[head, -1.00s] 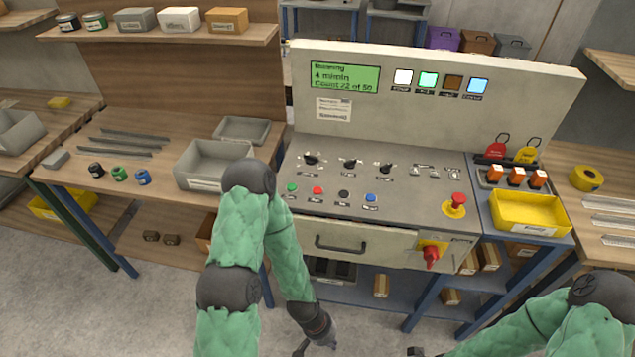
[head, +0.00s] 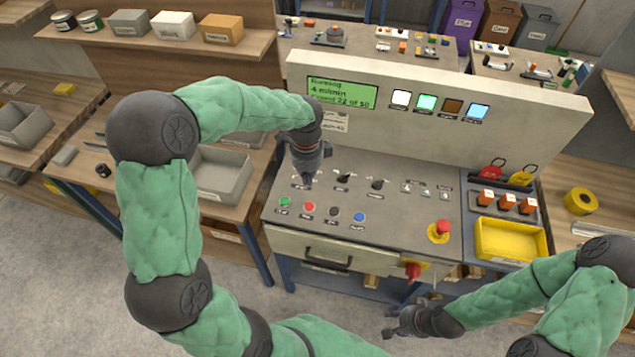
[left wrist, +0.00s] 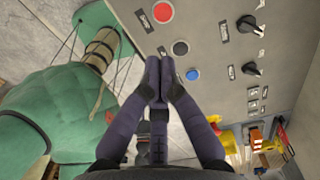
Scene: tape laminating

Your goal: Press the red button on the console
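The console (head: 385,205) has a row of small buttons along its front: green (head: 285,202), red (head: 309,207), black (head: 333,212) and blue (head: 359,216). The red button also shows at the top of the left wrist view (left wrist: 163,11). My left gripper (head: 308,184) is over the console, above and behind the red button in the head view. In the left wrist view its fingertips (left wrist: 159,65) are together with nothing between them, near the black button (left wrist: 180,48) and apart from the red one. My right gripper (head: 390,323) is low in front of the console; its fingers are too small to judge.
A red mushroom button (head: 443,228) on a yellow base sits at the console's right. A red rotary switch (head: 412,270) is on its front. Dark knobs (head: 377,185) stand behind the button row. A grey bin (head: 222,175) is to the left, a yellow tray (head: 510,240) to the right.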

